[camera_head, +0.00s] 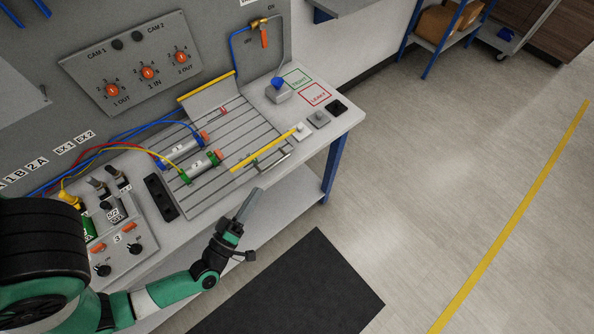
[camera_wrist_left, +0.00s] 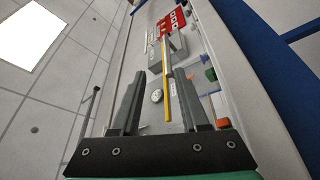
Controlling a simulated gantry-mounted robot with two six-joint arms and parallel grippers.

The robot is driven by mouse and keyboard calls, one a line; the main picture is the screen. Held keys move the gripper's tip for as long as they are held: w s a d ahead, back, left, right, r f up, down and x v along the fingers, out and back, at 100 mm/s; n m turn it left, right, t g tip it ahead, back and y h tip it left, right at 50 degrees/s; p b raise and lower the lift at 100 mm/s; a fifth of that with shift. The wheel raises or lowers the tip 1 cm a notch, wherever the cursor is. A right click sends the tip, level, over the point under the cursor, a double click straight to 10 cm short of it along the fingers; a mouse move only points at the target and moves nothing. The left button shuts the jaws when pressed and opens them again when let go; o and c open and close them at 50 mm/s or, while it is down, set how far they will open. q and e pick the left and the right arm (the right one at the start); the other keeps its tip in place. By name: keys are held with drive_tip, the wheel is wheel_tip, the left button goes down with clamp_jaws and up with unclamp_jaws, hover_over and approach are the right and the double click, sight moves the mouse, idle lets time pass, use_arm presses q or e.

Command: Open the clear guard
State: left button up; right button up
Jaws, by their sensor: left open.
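The clear guard is hard to make out in the head view. Its yellow front edge strip (camera_head: 263,151) runs above the front of the slotted plate, and a second yellow strip (camera_head: 206,86) lies at the back. A metal handle (camera_head: 274,163) shows just in front of the front strip. My left gripper (camera_head: 255,194) is open and empty, in front of the bench and apart from the handle. In the left wrist view a yellow strip (camera_wrist_left: 168,85) shows beyond the open fingers (camera_wrist_left: 158,75). My right gripper is not in view.
Two cylinders (camera_head: 200,165) with hoses lie on the slotted plate (camera_head: 235,125). A blue knob (camera_head: 277,84), TIGHT and LEAKY squares and buttons (camera_head: 318,118) are at the right. A valve panel (camera_head: 115,240) is at the left. The floor in front has a dark mat (camera_head: 300,290).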

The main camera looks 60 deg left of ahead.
sight(274, 164)
use_arm(q)
drive_tip(key=x, duration=0.3)
drive_tip(key=f+x, duration=0.1)
drive_tip(key=x, duration=0.3)
drive_tip(key=b+x, duration=0.1)
drive_tip(key=x, duration=0.2)
drive_tip(key=shift+w+a, duration=0.3)
drive_tip(key=shift+a, duration=0.2)
clamp_jaws()
idle(1.0)
